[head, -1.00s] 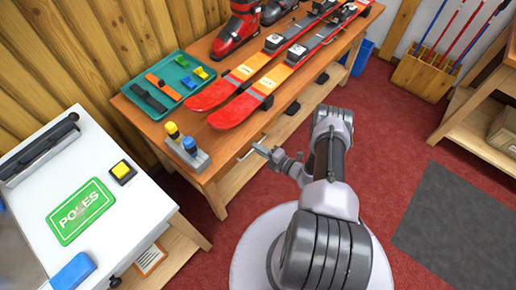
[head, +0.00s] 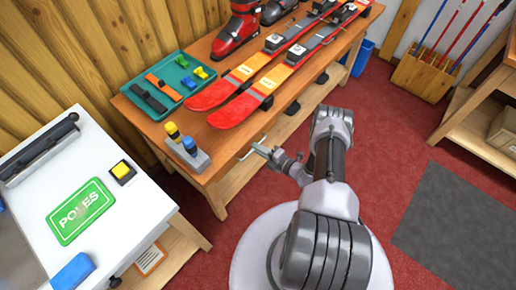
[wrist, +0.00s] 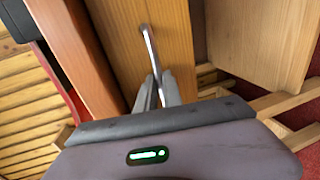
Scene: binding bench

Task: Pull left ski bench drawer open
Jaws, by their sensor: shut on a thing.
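The ski bench (head: 178,128) has a wooden top and stands along the plank wall. Its left drawer front (wrist: 180,35) shows in the wrist view as a brown wooden panel with a thin metal bar handle (wrist: 149,42). My gripper (wrist: 158,88) is shut on this handle near its lower end in that view. In the head view my gripper (head: 260,149) is at the front of the bench, near its left end. The drawer looks flush or nearly so; any small gap is hard to tell.
On the bench lie red skis (head: 236,108), a red boot (head: 238,30), a green tray (head: 167,83) and a small grey holder (head: 190,155). A white table (head: 130,205) stands at the left. Red carpet (head: 385,130) is free at the right.

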